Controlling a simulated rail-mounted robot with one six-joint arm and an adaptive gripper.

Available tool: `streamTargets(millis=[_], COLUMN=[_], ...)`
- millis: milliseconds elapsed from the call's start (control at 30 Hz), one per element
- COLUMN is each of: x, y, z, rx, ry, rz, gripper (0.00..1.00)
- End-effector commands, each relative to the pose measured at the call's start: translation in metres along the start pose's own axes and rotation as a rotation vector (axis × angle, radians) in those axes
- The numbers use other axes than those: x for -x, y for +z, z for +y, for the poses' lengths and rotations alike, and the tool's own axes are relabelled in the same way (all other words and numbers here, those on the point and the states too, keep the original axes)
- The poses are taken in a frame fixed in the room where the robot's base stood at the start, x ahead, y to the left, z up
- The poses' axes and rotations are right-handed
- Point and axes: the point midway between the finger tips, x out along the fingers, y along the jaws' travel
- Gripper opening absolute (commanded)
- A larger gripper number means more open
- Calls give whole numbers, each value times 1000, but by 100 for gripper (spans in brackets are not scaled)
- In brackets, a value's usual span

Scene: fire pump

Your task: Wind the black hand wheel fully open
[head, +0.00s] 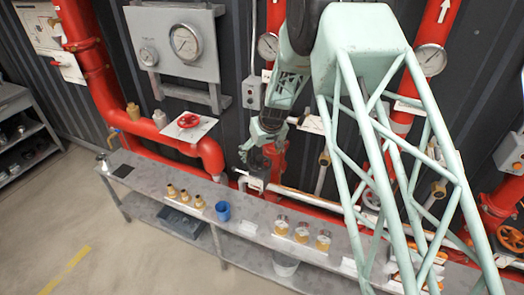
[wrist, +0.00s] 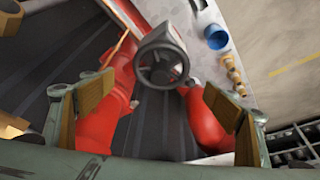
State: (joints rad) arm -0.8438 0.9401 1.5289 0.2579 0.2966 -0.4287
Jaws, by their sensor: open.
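The black hand wheel (wrist: 161,63) shows in the wrist view, above the picture's middle, with a spoked rim and a grey body behind it. My gripper (wrist: 164,112) is open, with one tan-padded finger low on the left and the other low on the right. The wheel is beyond the fingertips and between their lines; nothing is between the pads. In the head view my gripper (head: 256,146) hangs in front of the wall, above the bench's back edge. I cannot make out the black wheel there; my arm and gripper cover that area.
Red pipes (head: 88,75) run close around the gripper. A red hand wheel (head: 188,121) on a white plate is to its left. The grey bench (head: 150,183) below carries a blue cup (head: 223,211) and several brass fittings. A gauge panel (head: 180,45) is on the wall.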

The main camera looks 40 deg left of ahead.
Motion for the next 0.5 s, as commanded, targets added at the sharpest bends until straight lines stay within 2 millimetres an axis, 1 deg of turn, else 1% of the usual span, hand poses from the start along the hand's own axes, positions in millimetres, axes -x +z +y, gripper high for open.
streamTargets(millis=[200,500], x=[-20,-43], y=[0,-1], z=[0,0], rx=[0,0], ry=[0,0], rz=[0,0], gripper=[81,81])
